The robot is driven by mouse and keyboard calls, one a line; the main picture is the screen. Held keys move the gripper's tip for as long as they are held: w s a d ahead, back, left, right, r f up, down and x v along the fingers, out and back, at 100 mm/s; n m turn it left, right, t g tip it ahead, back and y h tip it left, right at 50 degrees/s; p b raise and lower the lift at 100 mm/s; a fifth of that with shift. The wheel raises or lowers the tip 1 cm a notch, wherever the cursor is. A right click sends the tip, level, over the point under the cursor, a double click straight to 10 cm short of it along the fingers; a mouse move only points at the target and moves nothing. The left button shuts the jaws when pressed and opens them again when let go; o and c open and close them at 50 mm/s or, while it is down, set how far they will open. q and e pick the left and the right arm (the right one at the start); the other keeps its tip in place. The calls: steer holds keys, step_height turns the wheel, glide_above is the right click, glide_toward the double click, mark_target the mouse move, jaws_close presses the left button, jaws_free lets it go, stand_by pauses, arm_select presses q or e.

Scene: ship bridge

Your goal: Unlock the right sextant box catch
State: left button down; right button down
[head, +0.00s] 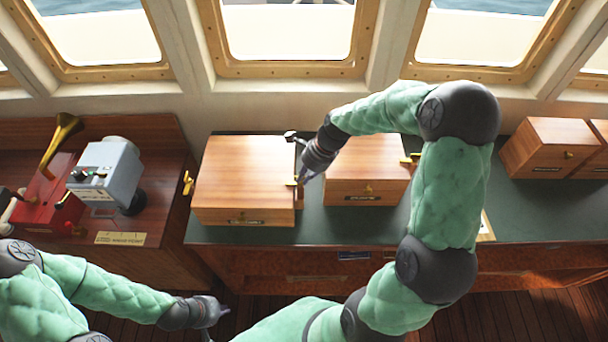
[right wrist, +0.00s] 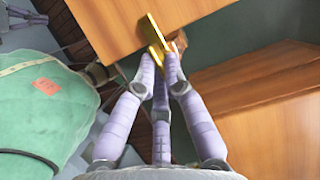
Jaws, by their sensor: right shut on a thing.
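The large wooden sextant box (head: 245,170) stands closed on the green bench top, with a small dark label on its front. A brass catch (head: 187,183) is on its left side. The right catch (head: 293,183) is at its right side, partly hidden by my right gripper (head: 303,180). In the right wrist view, the fingers of my right gripper (right wrist: 159,68) are closed on the brass right catch (right wrist: 154,32) beside the wooden box wall (right wrist: 110,22). My left gripper (head: 222,311) hangs low, in front of the bench and away from the box; its finger opening is unclear.
A smaller wooden box (head: 365,170) stands close to the right, with a narrow gap where my right gripper is. More wooden boxes (head: 550,147) are at the far right. A grey instrument (head: 107,170) and a red device with a brass horn (head: 62,145) are left. Windows line the back.

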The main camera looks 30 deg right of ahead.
steer(key=n+p, duration=0.1)
steer(key=n+g, duration=0.1)
steer(key=n, duration=0.1)
steer(key=n+p, duration=0.1)
steer(key=shift+w+d+r+n+g+y+p, duration=0.1)
steer(key=shift+w+d+n+g+y+p, duration=0.05)
steer(key=shift+w+n+g+y+p, duration=0.2)
steer(key=n+g+p, duration=0.1)
steer(key=n+g, duration=0.1)
steer(key=n, duration=0.2)
steer(key=shift+w+n, duration=0.15)
steer(key=shift+n, duration=0.1)
steer(key=n, duration=0.2)
steer(key=n+g+h+p, duration=0.1)
steer(key=shift+w+n, duration=0.2)
steer(key=shift+n, duration=0.2)
steer(key=shift+w+n+g+h, duration=0.1)
steer(key=shift+n+g+h, duration=0.25)
steer(key=shift+n, duration=0.7)
steer(key=shift+w+n+g+h, duration=0.1)
steer(key=shift+n+g+h, duration=0.2)
steer(key=shift+n, duration=0.75)
steer(key=c, duration=1.3)
jaws_free()
